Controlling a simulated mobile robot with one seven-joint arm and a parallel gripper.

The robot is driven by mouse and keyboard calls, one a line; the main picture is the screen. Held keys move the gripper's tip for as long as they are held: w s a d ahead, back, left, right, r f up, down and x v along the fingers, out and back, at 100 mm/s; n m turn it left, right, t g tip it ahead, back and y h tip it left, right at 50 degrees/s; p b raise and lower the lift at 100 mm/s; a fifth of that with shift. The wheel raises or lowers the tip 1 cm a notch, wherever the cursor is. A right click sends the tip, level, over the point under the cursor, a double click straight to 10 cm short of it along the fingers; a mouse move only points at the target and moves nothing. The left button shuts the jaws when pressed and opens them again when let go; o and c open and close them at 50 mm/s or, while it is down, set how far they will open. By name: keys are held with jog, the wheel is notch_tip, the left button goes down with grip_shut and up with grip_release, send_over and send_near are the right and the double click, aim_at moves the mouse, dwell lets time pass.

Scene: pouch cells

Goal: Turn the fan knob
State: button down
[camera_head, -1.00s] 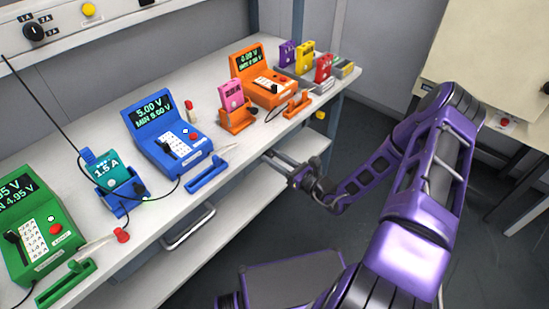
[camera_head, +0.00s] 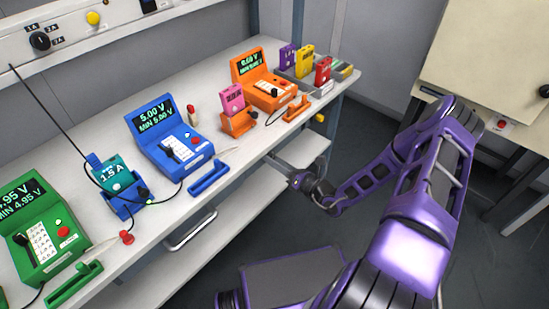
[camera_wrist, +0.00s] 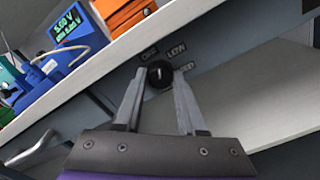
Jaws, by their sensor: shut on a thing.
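The fan knob (camera_wrist: 159,74) is a small round black knob with a pale mark, on the grey front panel below the bench top. Labels around it seem to read OFF and LOW, with a third at the right that is hard to read. The mark points roughly upward in the wrist view; I cannot tell which label it meets. My gripper (camera_wrist: 160,80) has one grey finger on each side of the knob and is shut on it. In the head view my gripper (camera_head: 270,159) reaches the bench's front edge, and the knob is hidden there.
Above the knob is the white bench top (camera_head: 225,165), holding a blue tester (camera_head: 175,140), an orange tester (camera_head: 262,80) and a green tester (camera_head: 45,235). A lower shelf (camera_head: 300,150) lies below. A beige cabinet (camera_head: 490,50) stands at right; floor is free between.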

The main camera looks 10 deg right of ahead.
jog(key=shift+m+p, duration=1.6)
jog(key=shift+m, duration=7.6)
jog(key=c, duration=0.5)
grip_release()
jog(key=v, duration=1.7)
jog(key=shift+s+d, duration=0.15)
jog(key=shift+s, duration=0.05)
